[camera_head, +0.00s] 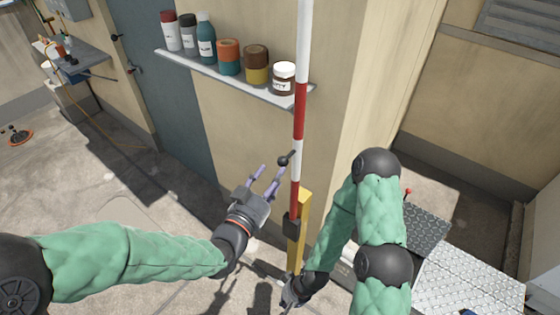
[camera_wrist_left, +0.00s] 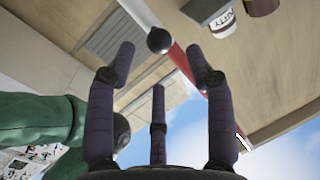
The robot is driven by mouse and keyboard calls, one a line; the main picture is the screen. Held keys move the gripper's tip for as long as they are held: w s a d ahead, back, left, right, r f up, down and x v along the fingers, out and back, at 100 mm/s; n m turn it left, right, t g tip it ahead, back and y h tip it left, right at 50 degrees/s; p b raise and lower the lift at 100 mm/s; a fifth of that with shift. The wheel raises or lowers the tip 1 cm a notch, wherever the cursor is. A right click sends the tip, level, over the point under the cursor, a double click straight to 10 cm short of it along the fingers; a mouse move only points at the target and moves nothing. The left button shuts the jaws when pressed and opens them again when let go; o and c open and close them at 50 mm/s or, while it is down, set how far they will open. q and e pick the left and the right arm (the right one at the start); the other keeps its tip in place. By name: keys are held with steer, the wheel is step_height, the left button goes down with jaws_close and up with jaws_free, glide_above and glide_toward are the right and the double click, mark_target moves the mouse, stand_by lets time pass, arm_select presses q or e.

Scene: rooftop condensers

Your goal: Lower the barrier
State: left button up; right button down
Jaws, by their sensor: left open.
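The barrier arm (camera_head: 300,105) is a red and white striped pole. It stands upright at a yellow post (camera_head: 302,225) with a dark block at the pivot. A black ball knob (camera_head: 283,160) sticks out from the pole to the left. My left gripper (camera_head: 269,174) is open just below and left of the knob, its fingers pointing at it. In the left wrist view the knob (camera_wrist_left: 159,40) shows beyond the gap between the open fingertips, apparently not gripped. The striped pole (camera_wrist_left: 180,62) passes behind it. My right gripper (camera_head: 291,293) is low by the post's foot; its fingers are unclear.
A blue-grey door (camera_head: 165,90) is farther left. A dark tread plate (camera_head: 426,232) and a light panel (camera_head: 465,285) lie at right. The concrete floor at left is mostly clear.

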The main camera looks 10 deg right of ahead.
mark_target(280, 165)
arm_select(q)
steer(key=x, duration=0.6)
steer(key=shift+w+d, duration=0.25)
steer(key=shift+w, duration=0.1)
jaws_close()
